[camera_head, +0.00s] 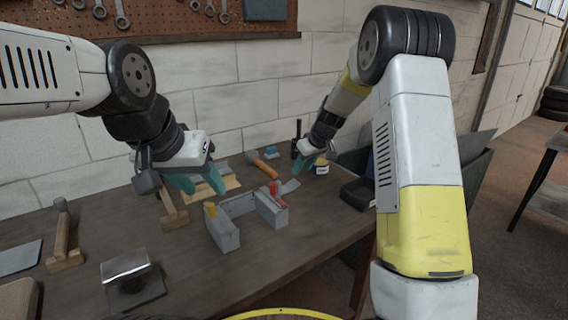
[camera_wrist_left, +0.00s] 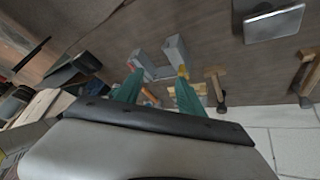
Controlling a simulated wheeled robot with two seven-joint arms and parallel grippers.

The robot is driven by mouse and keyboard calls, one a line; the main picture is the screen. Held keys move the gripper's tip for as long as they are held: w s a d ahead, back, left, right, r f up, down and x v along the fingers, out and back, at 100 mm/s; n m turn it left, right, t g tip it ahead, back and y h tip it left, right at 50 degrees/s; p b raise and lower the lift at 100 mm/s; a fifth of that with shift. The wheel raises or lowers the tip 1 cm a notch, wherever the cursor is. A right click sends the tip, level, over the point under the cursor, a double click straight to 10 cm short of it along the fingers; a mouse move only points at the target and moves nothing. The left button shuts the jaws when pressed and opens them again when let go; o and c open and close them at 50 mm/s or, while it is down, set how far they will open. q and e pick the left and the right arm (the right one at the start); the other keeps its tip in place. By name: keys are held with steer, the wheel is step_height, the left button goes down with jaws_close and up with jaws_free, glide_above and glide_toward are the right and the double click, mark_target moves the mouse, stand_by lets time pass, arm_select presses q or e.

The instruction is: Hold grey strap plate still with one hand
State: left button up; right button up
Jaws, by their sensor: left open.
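A small flat grey plate (camera_head: 290,186) lies beside the red part on the frame; I cannot tell for certain that it is the strap plate. The frame has a grey left block (camera_head: 224,230), a grey right block (camera_head: 271,212) and a grey crosspiece (camera_head: 240,205) between them. A yellow piece (camera_head: 210,209) sits on the left block and a red piece (camera_head: 274,192) on the right one. My left gripper (camera_head: 202,184) is open and empty above and behind the frame; its fingers also show in the left wrist view (camera_wrist_left: 159,80). My right gripper (camera_head: 309,162) hangs behind the frame; its jaw gap is unclear.
An orange-handled hammer (camera_head: 258,160) lies behind the frame. A shiny metal block (camera_head: 125,265) sits at the front left. A dark bin (camera_head: 358,193) is at the right edge. The bench front right of that block is clear.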

arm_select(q)
steer(key=w+d+m+g+y, duration=0.1)
steer(key=w+d+m, duration=0.15)
steer(key=w, duration=0.85)
steer(key=m+g+h, duration=0.2)
steer(key=m+h, duration=0.1)
steer(key=m, duration=0.5)
glide_above(278, 181)
steer(key=s+a, duration=0.2)
step_height(278, 181, down, 18)
steer(key=r, duration=0.1)
steer(key=shift+n, duration=0.25)
steer(key=shift+x, duration=3.8)
steer(key=shift+a, duration=0.15)
jaws_close()
